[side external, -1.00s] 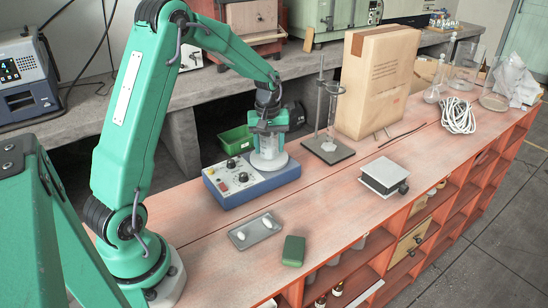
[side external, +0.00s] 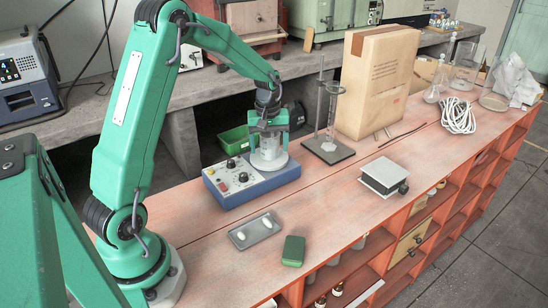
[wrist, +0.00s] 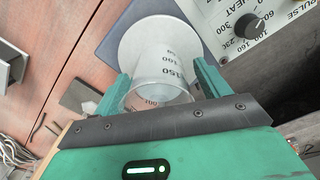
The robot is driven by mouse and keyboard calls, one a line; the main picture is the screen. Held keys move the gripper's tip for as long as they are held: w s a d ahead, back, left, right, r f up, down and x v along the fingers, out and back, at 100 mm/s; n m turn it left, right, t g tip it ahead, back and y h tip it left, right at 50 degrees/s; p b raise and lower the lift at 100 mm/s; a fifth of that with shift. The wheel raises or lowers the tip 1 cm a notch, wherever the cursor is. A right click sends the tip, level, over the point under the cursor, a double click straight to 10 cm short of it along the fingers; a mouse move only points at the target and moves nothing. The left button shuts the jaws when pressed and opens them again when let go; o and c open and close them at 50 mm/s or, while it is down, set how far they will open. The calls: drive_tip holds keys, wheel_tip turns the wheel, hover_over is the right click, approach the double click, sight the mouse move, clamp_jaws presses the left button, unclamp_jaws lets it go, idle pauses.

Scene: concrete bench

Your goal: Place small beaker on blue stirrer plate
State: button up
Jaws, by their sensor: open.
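The small clear beaker (side external: 267,149) stands upright on the round pale top of the blue stirrer plate (side external: 238,190). My gripper (side external: 268,151) is open above it, with its green fingers on either side of the beaker. In the wrist view the beaker (wrist: 162,78), with dark volume marks, sits between the spread fingers of the gripper (wrist: 159,84). The stirrer's round top (wrist: 135,40) shows behind it, and the control panel (wrist: 255,22) is at the upper right. The beaker's upper part is partly hidden by the gripper in the side view.
A stand with a glass cylinder (side external: 332,105) is close to the right of the stirrer, with a cardboard box (side external: 375,85) behind. A grey tray (side external: 255,232), green block (side external: 293,251) and small lab jack (side external: 384,177) are in front. Bench between them is clear.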

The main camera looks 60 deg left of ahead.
wheel_tip(320, 180, up, 12)
idle(0.6)
drive_tip(key=shift+s+d, duration=0.15)
idle(0.3)
drive_tip(key=s+d+r+m+t, duration=0.2)
drive_tip(key=s+d+r+m, duration=0.4)
drive_tip(key=s+d, duration=0.35)
drive_tip(key=s+d+f+m+t, duration=0.1)
drive_tip(key=s+d+m+t, duration=0.2)
drive_tip(key=s+d+m, duration=0.3)
drive_tip(key=shift+s+d+f, duration=0.3)
drive_tip(key=shift+s+d, duration=0.2)
drive_tip(key=shift+s, duration=2.25)
